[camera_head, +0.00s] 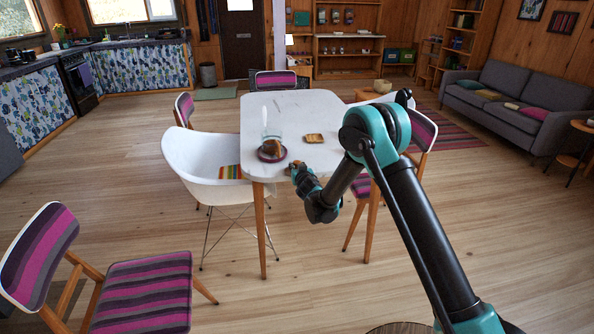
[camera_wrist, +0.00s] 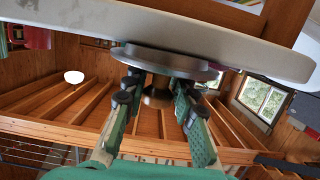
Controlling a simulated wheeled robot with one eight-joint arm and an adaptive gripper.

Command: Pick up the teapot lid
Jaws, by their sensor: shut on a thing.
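The teapot lid (camera_wrist: 168,62) shows in the wrist view as a grey round disc with a brownish knob (camera_wrist: 157,95). My gripper (camera_wrist: 157,84) is shut on it, with the knob between the two fingers. The disc overlaps the pale table slab behind it; I cannot tell whether they touch. In the head view my gripper (camera_head: 297,170) is at the near edge of the white table (camera_head: 333,105). The lid cannot be made out there.
On the table are a purple plate (camera_head: 264,157) with something brown, a clear glass (camera_head: 271,132) and a small wooden square dish (camera_head: 314,138). A white armchair (camera_head: 190,158) and striped chairs (camera_head: 145,290) stand around. Open floor lies at the left.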

